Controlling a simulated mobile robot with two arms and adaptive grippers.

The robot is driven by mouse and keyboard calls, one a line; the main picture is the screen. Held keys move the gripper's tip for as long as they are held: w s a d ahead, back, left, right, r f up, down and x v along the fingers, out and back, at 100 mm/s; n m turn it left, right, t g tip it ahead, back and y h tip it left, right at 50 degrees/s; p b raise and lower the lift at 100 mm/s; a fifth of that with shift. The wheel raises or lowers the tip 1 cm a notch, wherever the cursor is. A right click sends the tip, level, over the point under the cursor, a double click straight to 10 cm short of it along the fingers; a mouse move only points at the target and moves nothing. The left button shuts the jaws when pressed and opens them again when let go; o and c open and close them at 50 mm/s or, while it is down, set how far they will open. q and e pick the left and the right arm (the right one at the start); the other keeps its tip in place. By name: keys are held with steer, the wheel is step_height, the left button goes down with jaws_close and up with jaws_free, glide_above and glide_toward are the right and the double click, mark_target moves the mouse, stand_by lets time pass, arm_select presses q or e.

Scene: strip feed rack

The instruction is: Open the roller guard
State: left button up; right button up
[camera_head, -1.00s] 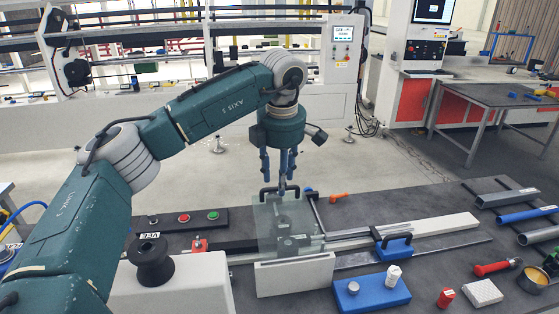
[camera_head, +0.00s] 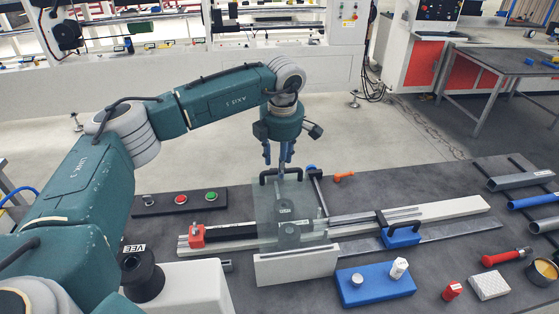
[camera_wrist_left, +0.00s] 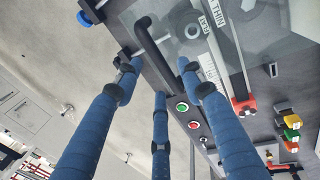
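The roller guard (camera_head: 268,222) is a clear upright panel standing over the strip track, with a black bar handle (camera_head: 264,176) along its top edge. The handle also shows in the wrist view (camera_wrist_left: 155,50). My left gripper (camera_head: 280,165) is over the handle with its blue fingers pointing down. In the wrist view the fingers (camera_wrist_left: 142,62) are spread apart, with the handle running between them and no clear grip on it. Whether any finger touches the handle cannot be told. Behind the panel are dark roller parts (camera_head: 286,229), partly veiled. My right gripper is out of view.
A white block (camera_head: 297,267) stands in front of the guard. A blue block with knobs (camera_head: 376,288) and a blue clamp (camera_head: 402,237) lie right. A button box (camera_head: 165,204) and black spool (camera_head: 141,275) are left. An orange-handled tool (camera_head: 343,176) lies behind.

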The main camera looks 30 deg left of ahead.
arm_select(q)
steer(key=shift+w+f, duration=0.1)
steer(key=shift+f, duration=0.75)
steer(key=shift+c, duration=0.5)
steer(key=c, duration=0.8)
jaws_close()
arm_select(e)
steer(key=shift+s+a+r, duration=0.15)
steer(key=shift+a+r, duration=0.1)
